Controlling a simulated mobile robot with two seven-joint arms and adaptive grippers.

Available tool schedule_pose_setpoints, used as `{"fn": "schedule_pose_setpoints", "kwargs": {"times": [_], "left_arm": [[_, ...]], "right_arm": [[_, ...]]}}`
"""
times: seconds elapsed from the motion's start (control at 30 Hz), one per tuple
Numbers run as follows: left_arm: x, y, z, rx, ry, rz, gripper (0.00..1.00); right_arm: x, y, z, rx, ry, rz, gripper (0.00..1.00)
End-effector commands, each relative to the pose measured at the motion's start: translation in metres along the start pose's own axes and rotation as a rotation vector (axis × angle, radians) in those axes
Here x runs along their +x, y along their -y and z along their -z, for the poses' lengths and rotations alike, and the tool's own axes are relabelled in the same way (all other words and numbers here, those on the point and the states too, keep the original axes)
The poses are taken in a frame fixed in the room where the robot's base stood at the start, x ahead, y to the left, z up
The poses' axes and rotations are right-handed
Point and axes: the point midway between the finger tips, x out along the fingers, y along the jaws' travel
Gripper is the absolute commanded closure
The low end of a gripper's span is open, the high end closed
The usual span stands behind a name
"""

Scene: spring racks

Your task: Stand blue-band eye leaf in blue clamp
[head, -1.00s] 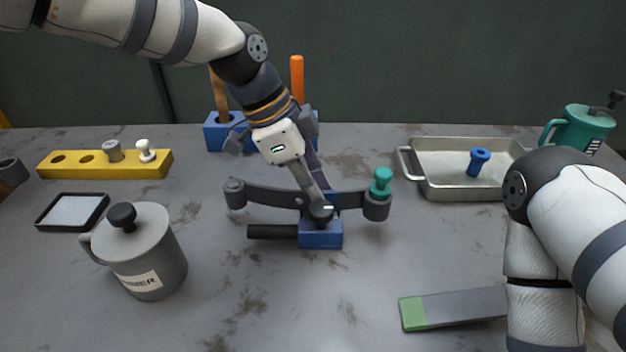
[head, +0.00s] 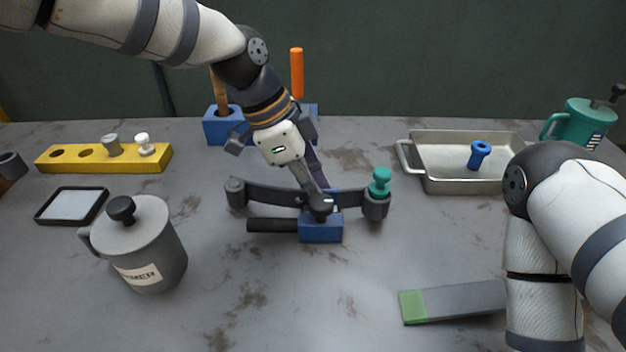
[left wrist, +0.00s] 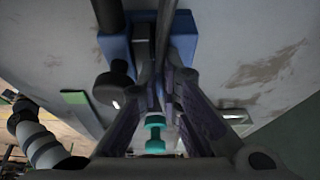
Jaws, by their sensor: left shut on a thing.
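The eye leaf (head: 271,196) is a dark, curved bar with a round eye at each end. A teal bushing (head: 381,182) stands in its right eye and also shows in the left wrist view (left wrist: 155,135). The blue clamp (head: 320,230) is a blue block with a black bar to its left and a black knob (left wrist: 115,85). My left gripper (head: 318,190) is shut on the leaf's middle, right at the clamp's top. The fingers and knob hide the leaf's middle; no blue band shows. I cannot tell how deep the leaf sits. My right gripper is out of view.
A grey lidded mug (head: 150,255) stands front left of the clamp. A grey bar with a green end (head: 412,307) lies front right, by my right arm. A metal tray (head: 440,187) holds a blue bushing (head: 479,154). A yellow holed block (head: 65,158) is back left.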

Motion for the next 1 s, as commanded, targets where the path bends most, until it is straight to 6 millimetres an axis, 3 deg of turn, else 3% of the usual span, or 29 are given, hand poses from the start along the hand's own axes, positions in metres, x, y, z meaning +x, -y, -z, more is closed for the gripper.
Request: {"fn": "schedule_pose_setpoints", "kwargs": {"times": [0.6,1.0], "left_arm": [[-0.015,0.001,0.007,0.002,-0.003,0.007,1.00],[-0.015,0.001,0.007,0.001,-0.003,0.005,1.00]], "right_arm": [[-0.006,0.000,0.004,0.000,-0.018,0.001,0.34],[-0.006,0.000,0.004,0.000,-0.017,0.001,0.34]]}}
